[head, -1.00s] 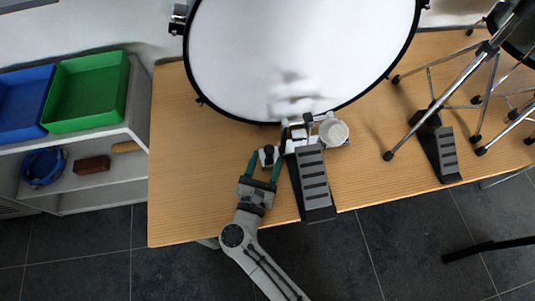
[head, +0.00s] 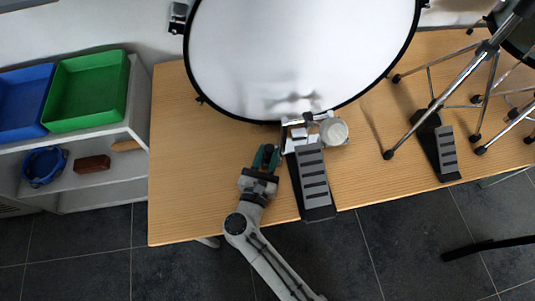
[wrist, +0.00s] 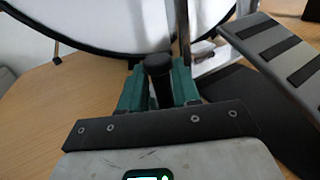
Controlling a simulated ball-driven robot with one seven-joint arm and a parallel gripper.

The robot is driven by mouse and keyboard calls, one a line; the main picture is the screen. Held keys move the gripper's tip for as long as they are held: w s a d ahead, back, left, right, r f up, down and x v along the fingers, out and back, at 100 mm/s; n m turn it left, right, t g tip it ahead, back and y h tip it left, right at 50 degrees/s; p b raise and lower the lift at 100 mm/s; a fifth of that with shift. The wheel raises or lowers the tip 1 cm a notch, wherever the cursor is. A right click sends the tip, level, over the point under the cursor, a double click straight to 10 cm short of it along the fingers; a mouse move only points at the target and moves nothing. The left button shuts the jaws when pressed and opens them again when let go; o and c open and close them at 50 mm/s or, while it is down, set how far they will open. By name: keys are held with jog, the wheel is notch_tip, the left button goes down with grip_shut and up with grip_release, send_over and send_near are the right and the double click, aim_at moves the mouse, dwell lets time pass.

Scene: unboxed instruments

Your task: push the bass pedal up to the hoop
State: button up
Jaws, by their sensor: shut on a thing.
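I cannot tell whether frame and hoop touch. My gripper (head: 266,157), with green fingers, is left of the pedal. In the wrist view my gripper (wrist: 160,85) is shut on a black round knob (wrist: 158,68) standing upright between the fingers. The knob's lower part is hidden.
A stand with metal legs (head: 440,100) and a second black pedal (head: 440,148) are at the right of the table (head: 200,200). A shelf with a green bin (head: 88,92) and a blue bin (head: 22,100) stands left. The table's left front is clear.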

grip_shut()
jog(key=w+b, duration=0.1)
jog(key=w, duration=0.1)
jog(key=w+a+b, duration=0.1)
jog(key=w+b, duration=0.1)
jog(key=shift+w+a+f, duration=0.15)
jog(key=shift+w+r, duration=0.1)
jog(key=shift+r, duration=0.1)
jog(key=o, duration=0.9)
grip_release()
jog(key=shift+c, duration=0.2)
